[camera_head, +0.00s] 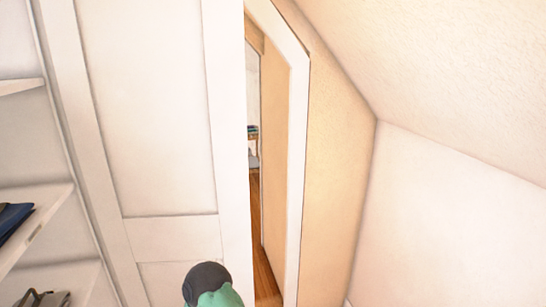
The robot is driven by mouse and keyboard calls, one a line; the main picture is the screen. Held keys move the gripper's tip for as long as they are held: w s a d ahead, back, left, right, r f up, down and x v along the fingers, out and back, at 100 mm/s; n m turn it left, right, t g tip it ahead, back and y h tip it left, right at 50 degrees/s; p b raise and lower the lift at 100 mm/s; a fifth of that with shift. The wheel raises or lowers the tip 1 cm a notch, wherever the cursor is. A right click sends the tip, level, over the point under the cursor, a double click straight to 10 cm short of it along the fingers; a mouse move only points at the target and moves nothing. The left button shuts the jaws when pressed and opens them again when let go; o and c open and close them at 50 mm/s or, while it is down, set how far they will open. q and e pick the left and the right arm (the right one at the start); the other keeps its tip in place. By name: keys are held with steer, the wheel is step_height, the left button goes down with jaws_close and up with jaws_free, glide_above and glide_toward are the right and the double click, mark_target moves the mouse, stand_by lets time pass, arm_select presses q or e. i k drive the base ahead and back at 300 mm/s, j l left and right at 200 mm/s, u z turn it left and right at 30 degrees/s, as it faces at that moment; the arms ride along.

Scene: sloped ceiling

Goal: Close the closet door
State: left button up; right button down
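A white panelled door (155,110), which appears to be the closet door, fills the left middle of the head view. Its right edge stands apart from the white door frame (297,150), so the door is partly open. A tall narrow gap between them shows wooden floor (265,275) and part of another room. A green and dark grey rounded part of my own arm shows at the bottom, in front of the door's lower part. Neither gripper is in view. The door's bottom is out of view, and I see no handle.
White shelves (40,225) stand at the left, with dark folded cloth (13,220) and a greyish item (45,299) on them. At the right, a beige wall (335,140) meets the sloped ceiling (440,70) and a pale surface (450,220).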

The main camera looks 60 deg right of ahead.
mark_target(152, 93)
steer(key=l+z, duration=0.35)
steer(key=i+l+z, duration=0.1)
steer(key=z, duration=0.25)
steer(key=l+z, duration=0.2)
steer(key=z, duration=0.15)
steer(key=i, duration=0.05)
